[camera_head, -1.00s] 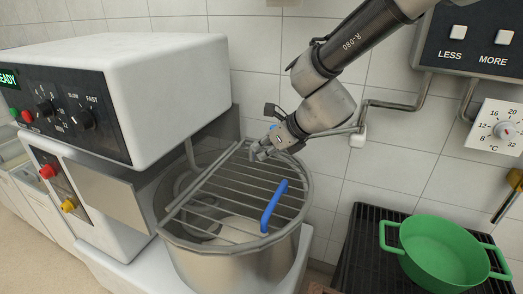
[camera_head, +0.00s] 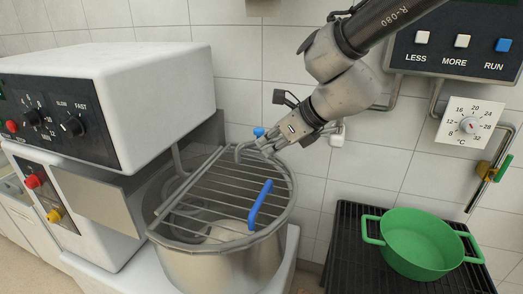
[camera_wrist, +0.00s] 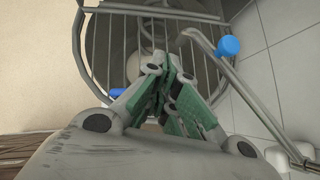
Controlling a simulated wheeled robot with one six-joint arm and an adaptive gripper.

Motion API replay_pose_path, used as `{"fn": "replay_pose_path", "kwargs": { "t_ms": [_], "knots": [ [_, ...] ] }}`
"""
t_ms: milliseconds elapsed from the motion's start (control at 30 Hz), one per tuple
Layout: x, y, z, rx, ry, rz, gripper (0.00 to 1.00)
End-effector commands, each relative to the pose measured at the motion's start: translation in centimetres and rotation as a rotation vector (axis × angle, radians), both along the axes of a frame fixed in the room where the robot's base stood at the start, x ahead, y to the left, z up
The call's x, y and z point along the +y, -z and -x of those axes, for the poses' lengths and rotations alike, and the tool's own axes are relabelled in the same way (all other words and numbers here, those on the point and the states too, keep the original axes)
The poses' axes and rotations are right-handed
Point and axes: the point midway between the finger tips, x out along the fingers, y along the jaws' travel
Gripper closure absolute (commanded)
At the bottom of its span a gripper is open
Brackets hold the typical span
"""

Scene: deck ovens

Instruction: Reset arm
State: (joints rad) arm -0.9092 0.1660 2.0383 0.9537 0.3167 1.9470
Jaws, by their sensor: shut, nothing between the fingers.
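My gripper (camera_head: 262,148) is above the back right of the mixer bowl, near the wire guard, with its fingers together and empty. In the wrist view the gripper (camera_wrist: 174,68) shows closed green-padded fingers over the bowl. The wire guard (camera_head: 213,189) lies over the steel bowl (camera_head: 225,268), with its blue handle (camera_head: 260,205) at the right. A bent metal pipe with a blue knob (camera_wrist: 228,47) is right of the fingers in the wrist view. Whether the fingers touch the guard or pipe, I cannot tell.
The white mixer housing (camera_head: 120,70) with dials stands at the left. A green pot (camera_head: 418,243) sits on a black grate (camera_head: 345,262) at the right. A LESS, MORE, RUN panel (camera_head: 460,50) and a temperature dial (camera_head: 469,124) are on the tiled wall.

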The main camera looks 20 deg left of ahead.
Motion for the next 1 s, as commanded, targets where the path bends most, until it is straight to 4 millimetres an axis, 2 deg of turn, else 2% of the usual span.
{"fn": "replay_pose_path", "kwargs": {
  "t_ms": [167,267,367,400,467,567,600,733,767,800,867,900,1000],
  "knots": [
    [-0.6,-0.8,0.5,-0.026,-0.029,0.008,1.00],
    [-0.8,-0.7,1.1,-0.113,-0.159,0.047,1.00],
    [-2.2,0.9,2.7,-0.272,-0.455,0.151,1.00],
    [-3.4,1.8,3.7,-0.343,-0.614,0.204,1.00],
    [-5.8,2.4,5.2,-0.463,-0.868,0.271,1.00],
    [-12.5,1.8,5.8,-0.664,-1.251,0.370,1.00],
    [-16.0,1.3,5.7,-0.737,-1.392,0.411,1.00],
    [-27.1,-0.5,5.8,-0.887,-1.738,0.541,1.00],
    [-29.6,-0.9,6.0,-0.904,-1.799,0.572,1.00],
    [-32.9,-1.5,6.4,-0.917,-1.864,0.616,1.00],
    [-37.9,-2.3,7.4,-0.917,-1.933,0.689,1.00],
    [-40.9,-2.8,8.2,-0.903,-1.949,0.743,1.00],
    [-46.9,-3.9,10.4,-0.844,-1.876,0.880,1.00]
  ]
}}
